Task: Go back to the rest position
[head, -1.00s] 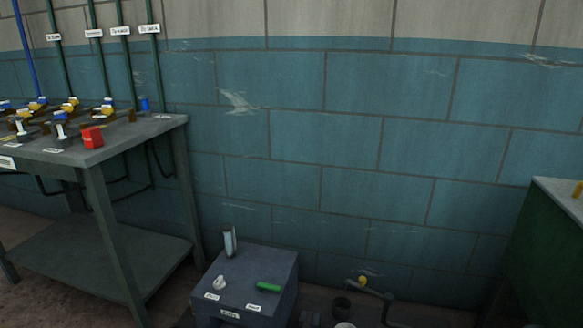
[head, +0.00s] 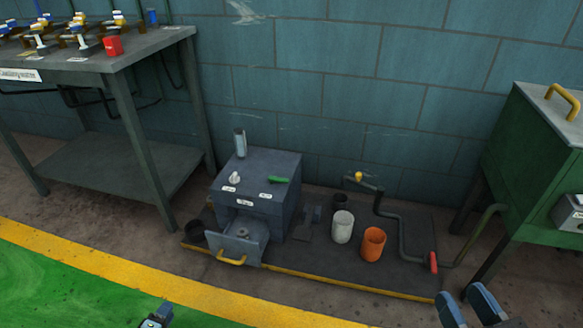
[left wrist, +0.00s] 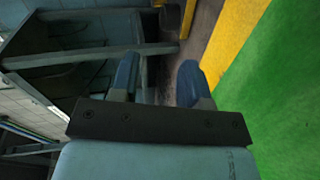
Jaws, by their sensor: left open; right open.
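My left gripper (head: 157,317) only just shows at the bottom edge of the head view, above the green floor. In the left wrist view (left wrist: 158,82) its two blue fingers stand apart with nothing between them. My right gripper (head: 466,304) shows at the bottom right of the head view, its blue fingers apart and empty. It appears in front of the dark mat's right end. Neither gripper is seen touching anything.
A workbench (head: 165,42) with valves stands left. A grey box (head: 262,208) with its drawer (head: 240,246) pulled out, a white cup (head: 342,228) and an orange cup (head: 373,243) stand on a dark mat (head: 330,262). A green cabinet (head: 535,150) stands right. The green floor (head: 60,285) looks clear.

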